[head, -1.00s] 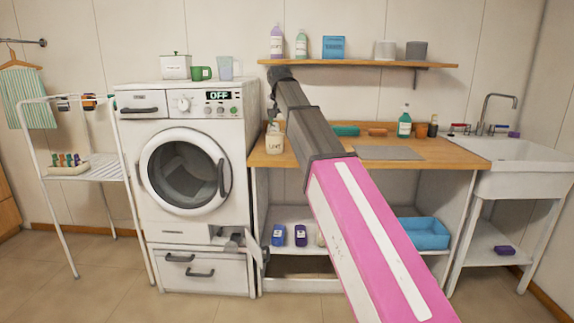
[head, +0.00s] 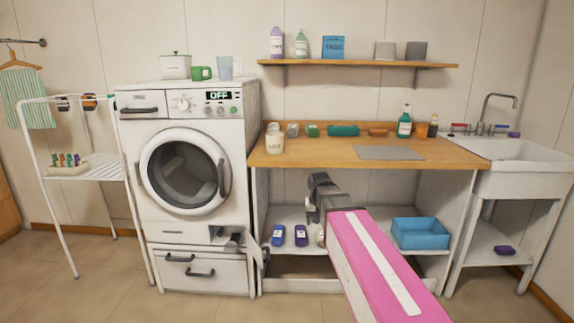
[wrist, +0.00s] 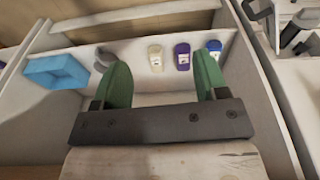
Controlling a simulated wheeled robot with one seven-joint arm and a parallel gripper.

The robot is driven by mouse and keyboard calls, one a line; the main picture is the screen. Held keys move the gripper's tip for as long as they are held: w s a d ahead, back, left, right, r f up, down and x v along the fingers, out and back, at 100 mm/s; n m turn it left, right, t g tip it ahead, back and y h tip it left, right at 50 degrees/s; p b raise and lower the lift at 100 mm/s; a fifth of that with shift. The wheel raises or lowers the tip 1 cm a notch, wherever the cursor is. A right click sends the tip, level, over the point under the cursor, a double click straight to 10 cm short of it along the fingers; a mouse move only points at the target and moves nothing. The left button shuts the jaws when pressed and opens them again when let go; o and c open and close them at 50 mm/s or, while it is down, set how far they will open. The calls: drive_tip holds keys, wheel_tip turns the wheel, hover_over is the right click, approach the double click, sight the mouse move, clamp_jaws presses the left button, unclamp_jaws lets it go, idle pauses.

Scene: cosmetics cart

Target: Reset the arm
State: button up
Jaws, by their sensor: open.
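My gripper (wrist: 163,75) is open in the wrist view, with its two green fingers apart and nothing held between them. In the head view, the end of my arm is low in front of the open shelf under the wooden counter (head: 455,152). My gripper's fingers are hard to make out there. Beyond the fingers in the wrist view stand a pale bottle (wrist: 156,58), a purple bottle (wrist: 182,56) and a blue-and-white bottle (wrist: 214,47). A gap separates the fingers from them.
A blue bin (head: 420,233) sits on the lower shelf, right of my arm. The washing machine (head: 190,120) stands left, with an open flap (head: 262,262) low at its right. A wall shelf (head: 360,64) hangs above the counter. The space above the counter's middle is clear.

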drive_tip(key=s+d+f+g, duration=0.1)
drive_tip(key=s+d+f, duration=0.2)
drive_tip(key=s+f, duration=0.5)
drive_tip(key=s+d+f, duration=0.4)
drive_tip(key=s+f, duration=0.3)
drive_tip(key=s, duration=0.2)
drive_tip(key=shift+f+g, duration=0.35)
drive_tip(key=shift+g, duration=0.05)
